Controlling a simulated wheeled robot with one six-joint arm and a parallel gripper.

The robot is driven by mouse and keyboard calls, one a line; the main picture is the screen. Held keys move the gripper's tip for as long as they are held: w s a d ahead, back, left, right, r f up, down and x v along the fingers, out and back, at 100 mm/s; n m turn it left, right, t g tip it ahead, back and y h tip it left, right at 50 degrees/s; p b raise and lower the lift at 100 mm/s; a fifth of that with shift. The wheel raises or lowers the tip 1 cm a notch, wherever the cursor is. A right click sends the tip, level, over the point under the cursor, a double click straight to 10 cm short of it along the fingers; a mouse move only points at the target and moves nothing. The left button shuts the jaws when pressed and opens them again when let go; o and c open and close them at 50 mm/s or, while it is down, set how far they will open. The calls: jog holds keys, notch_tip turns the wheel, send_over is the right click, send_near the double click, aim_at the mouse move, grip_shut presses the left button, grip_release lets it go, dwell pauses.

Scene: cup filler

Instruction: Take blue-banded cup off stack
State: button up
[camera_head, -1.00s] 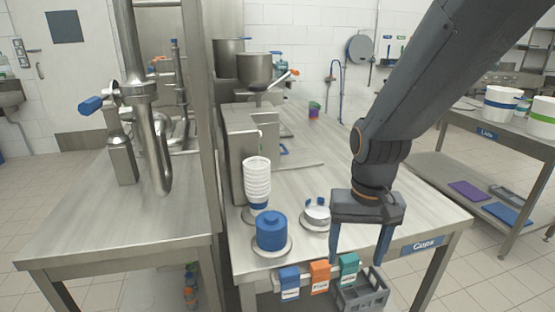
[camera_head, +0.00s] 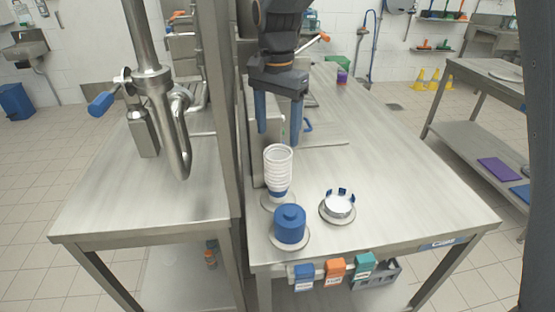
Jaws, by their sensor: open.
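A stack of white cups (camera_head: 278,165) stands upright on a round base (camera_head: 272,207) on the right-hand steel table. A blue band (camera_head: 280,192) shows low on the stack; no separate band shows on the upper cups. My gripper (camera_head: 279,132) points down with its two blue fingers apart. It is empty and appears above the top of the stack in the picture. I cannot tell its exact distance from the cups.
In front of the stack a blue lidded piece (camera_head: 290,225) sits on a round plate. To its right is a metal ring holder with blue tabs (camera_head: 338,204). A steel post (camera_head: 222,100) rises left of the stack. The table's right side (camera_head: 400,180) is clear.

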aim_at(278, 152)
jog(key=shift+s+d+f+p, duration=0.1)
jog(key=shift+f+p, duration=0.8)
jog(key=shift+f, duration=1.45)
jog(key=c, duration=1.1)
